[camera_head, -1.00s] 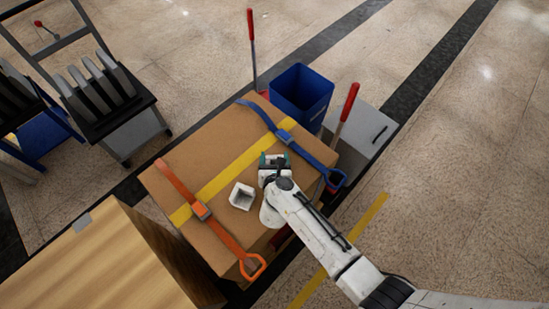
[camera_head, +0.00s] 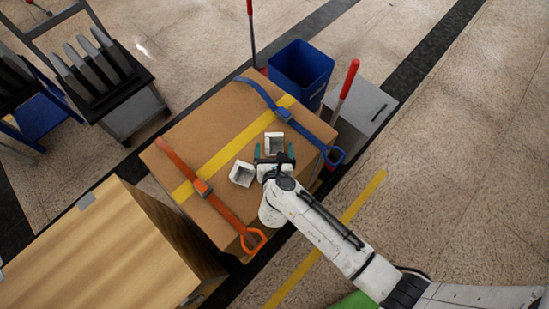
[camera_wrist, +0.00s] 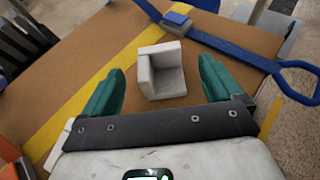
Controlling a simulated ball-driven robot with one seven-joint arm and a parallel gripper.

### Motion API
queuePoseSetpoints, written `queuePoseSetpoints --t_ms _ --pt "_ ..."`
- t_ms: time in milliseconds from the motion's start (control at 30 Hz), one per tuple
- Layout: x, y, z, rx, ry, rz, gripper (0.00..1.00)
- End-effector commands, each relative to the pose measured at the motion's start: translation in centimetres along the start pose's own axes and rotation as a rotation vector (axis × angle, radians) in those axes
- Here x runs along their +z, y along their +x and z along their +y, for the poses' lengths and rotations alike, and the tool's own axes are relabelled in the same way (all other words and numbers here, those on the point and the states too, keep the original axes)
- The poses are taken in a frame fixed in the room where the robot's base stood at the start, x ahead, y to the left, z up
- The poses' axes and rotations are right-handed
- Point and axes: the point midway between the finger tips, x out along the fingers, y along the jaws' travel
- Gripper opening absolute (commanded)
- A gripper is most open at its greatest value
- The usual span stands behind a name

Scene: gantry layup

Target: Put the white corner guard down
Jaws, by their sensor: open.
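A white corner guard (camera_head: 274,142) rests on top of the large cardboard box (camera_head: 215,135), right of its yellow stripe. In the wrist view the corner guard (camera_wrist: 162,70) sits between and just ahead of the two green fingers, apart from both. My gripper (camera_head: 274,155) is open and empty, low over the box top; its spread fingers show in the wrist view (camera_wrist: 158,90). A second white corner guard (camera_head: 242,173) lies on the box to the left of my gripper, and only its edge shows in the wrist view.
A blue strap (camera_head: 284,115) and an orange strap (camera_head: 201,187) cross the box on either side. A blue bin (camera_head: 301,68) and red-handled tools (camera_head: 349,77) stand behind and to the right. A wooden crate (camera_head: 85,255) is at lower left.

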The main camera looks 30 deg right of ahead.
Motion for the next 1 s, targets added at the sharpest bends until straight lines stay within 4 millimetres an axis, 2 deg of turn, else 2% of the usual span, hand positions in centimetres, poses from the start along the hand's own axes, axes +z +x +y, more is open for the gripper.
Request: queuePoseSetpoints --t_ms 100,300,700,767,867,1000 --pt "0.0 -2.3 0.0 0.002 0.000 0.001 0.93" --pt "0.0 -4.5 0.0 0.000 0.000 0.000 0.93" --pt "0.4 -5.0 0.1 0.011 -0.012 -0.014 0.93" --pt "1.3 -4.8 0.4 0.038 -0.044 -0.050 0.93" --pt "4.2 -4.8 1.5 0.126 -0.164 -0.166 0.93" --pt "9.4 -5.9 3.9 0.292 -0.480 -0.419 0.93"
